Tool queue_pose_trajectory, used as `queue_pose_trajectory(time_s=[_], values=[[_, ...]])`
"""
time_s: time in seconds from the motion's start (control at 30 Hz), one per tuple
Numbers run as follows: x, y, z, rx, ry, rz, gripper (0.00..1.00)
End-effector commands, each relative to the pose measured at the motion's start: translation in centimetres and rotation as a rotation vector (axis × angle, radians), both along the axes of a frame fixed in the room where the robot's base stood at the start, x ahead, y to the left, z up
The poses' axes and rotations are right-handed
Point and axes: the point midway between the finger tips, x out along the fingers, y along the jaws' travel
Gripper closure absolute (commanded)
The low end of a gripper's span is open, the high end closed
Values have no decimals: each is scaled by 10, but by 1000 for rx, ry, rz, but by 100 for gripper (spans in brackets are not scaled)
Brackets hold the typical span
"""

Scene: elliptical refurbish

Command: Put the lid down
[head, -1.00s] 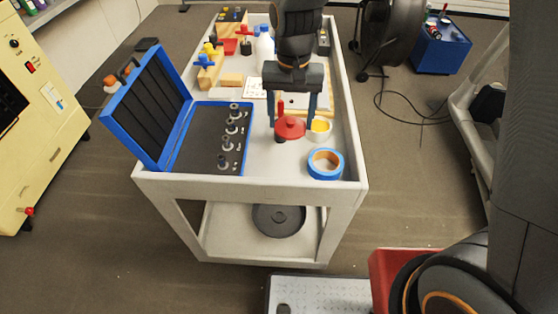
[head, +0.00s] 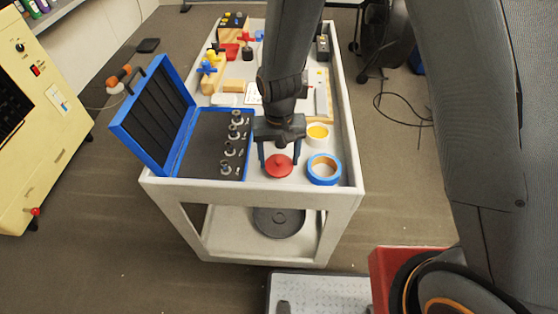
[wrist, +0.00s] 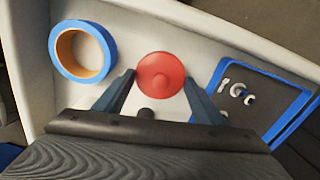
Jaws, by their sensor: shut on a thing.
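The red round lid (head: 278,166) is at the front of the cart's top tray, between the blue case and the blue tape roll. My gripper (head: 278,158) is over it from above, its two fingers shut on the lid. In the wrist view the lid (wrist: 161,75) sits between the fingertips (wrist: 160,85). Whether the lid touches the tray surface is hard to tell. A small white cup with yellow contents (head: 318,133) stands open, behind and right of the lid.
The open blue case (head: 205,150) with several metal sockets lies left of the lid. The blue tape roll (head: 323,169) lies close on the right. The cart's raised front rim (head: 250,190) is just in front. Several tools and blocks fill the back of the tray.

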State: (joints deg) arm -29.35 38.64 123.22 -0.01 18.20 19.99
Motion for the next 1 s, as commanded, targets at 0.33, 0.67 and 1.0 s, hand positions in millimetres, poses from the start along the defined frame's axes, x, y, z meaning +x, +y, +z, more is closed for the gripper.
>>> queue_pose_trajectory(time_s=[0.33,0.67,1.0], values=[[0,0,-22,0,-1,0,58],[0,0,-25,0,-1,0,31],[0,0,-24,0,-1,0,18]])
